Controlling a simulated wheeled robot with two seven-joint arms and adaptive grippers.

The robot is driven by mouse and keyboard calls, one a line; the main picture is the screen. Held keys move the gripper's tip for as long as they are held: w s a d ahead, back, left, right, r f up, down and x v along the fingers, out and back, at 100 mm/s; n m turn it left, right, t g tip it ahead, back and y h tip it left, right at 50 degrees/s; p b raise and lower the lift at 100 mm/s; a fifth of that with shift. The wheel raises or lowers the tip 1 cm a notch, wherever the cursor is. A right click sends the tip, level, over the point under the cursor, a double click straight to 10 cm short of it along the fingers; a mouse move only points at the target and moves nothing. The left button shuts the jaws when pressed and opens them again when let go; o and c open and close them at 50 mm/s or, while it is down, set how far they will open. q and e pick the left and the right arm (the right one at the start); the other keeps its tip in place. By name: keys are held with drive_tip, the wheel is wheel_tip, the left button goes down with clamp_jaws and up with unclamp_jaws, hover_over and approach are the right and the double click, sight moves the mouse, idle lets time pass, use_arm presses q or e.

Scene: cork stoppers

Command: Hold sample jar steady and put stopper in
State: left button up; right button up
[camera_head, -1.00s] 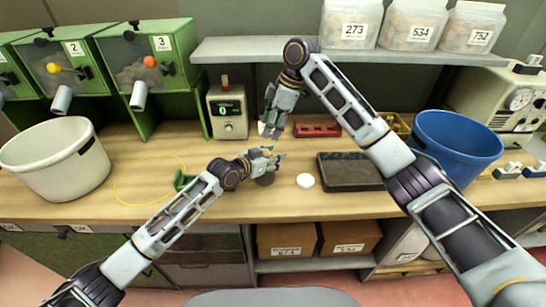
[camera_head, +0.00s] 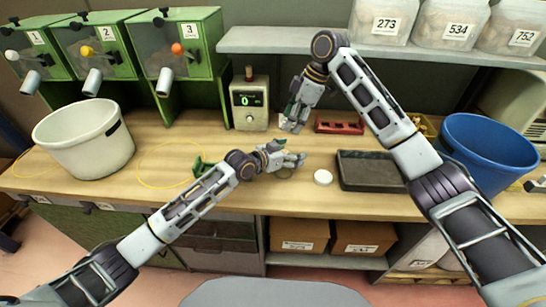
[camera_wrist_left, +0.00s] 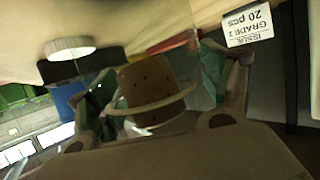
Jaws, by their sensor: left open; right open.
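In the left wrist view, a brown tapered cork stopper (camera_wrist_left: 150,78) with dark specks shows between my left gripper's spread green-padded fingers. A pale ring, which looks like the clear sample jar's rim (camera_wrist_left: 150,107), circles it; I cannot tell how deep the stopper sits. In the head view my left gripper (camera_head: 295,160) is open around the spot of the jar, low over the bench, and mostly hides jar and stopper. My right gripper (camera_head: 292,124) is open and empty, pointing down behind and above my left one, apart from it.
A white disc (camera_head: 323,177) and a dark tray (camera_head: 368,171) lie to the right. A meter (camera_head: 249,104) and a red rack (camera_head: 340,123) stand behind. A white bucket (camera_head: 85,140) is left, a blue bin (camera_head: 487,150) right. A labelled card (camera_wrist_left: 248,24) shows in the wrist view.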

use_arm(q)
drive_tip(key=v, duration=1.1)
idle(0.3)
drive_tip(key=shift+s+a+f, duration=0.1)
drive_tip(key=shift+s+f, duration=0.05)
idle(0.4)
